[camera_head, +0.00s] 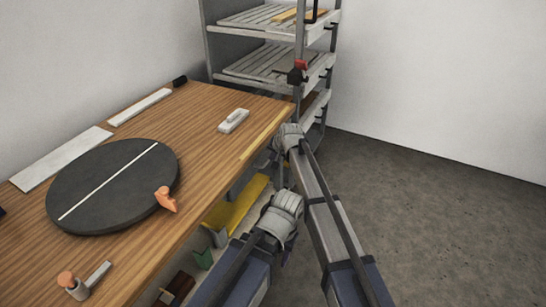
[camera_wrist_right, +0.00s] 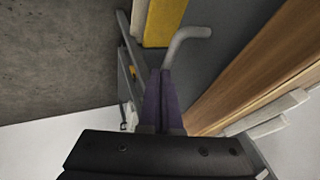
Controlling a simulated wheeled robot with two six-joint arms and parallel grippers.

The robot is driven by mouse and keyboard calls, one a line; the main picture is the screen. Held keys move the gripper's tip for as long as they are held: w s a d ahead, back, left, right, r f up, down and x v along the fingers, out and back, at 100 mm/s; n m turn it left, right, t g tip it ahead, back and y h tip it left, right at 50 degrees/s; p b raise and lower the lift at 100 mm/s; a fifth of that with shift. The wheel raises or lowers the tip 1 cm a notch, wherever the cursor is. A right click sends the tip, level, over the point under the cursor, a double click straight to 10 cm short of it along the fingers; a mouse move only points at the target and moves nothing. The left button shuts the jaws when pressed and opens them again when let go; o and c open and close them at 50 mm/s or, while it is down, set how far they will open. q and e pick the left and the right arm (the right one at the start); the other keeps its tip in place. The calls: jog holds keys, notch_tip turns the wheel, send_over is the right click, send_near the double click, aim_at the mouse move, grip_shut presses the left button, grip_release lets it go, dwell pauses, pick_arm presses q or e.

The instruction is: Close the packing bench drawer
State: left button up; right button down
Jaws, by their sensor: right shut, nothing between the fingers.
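The wooden packing bench (camera_head: 205,115) fills the left of the head view. My right arm reaches along its right side, and the wrist and arm links hide most of the bench front and the right gripper there. In the right wrist view, my right gripper (camera_wrist_right: 161,72) has its purple fingers together, with nothing between them. A bent grey handle (camera_wrist_right: 190,36) stands out from a dark grey panel (camera_wrist_right: 225,32) just beyond the fingertips. Whether they touch the handle is unclear. How far the drawer stands open cannot be told. My left gripper is out of view.
A black disc (camera_head: 105,190), an orange-headed tool (camera_head: 166,199) and a white block (camera_head: 234,121) rest on the bench. A yellow item (camera_head: 237,205) lies below its edge. A shelf rack (camera_head: 270,63) stands behind. The floor (camera_head: 440,220) at right is clear.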

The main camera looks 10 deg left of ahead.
pick_arm(q)
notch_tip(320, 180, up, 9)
jog(key=p, duration=0.9)
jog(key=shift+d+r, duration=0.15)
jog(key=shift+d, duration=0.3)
pick_arm(e)
jog(key=s+d+r, duration=0.5)
jog(key=d+r, duration=0.1)
jog(key=r, duration=0.3)
jog(key=shift+s+d+r, duration=0.15)
jog(key=shift+s+d, duration=0.2)
jog(key=shift+s, duration=0.05)
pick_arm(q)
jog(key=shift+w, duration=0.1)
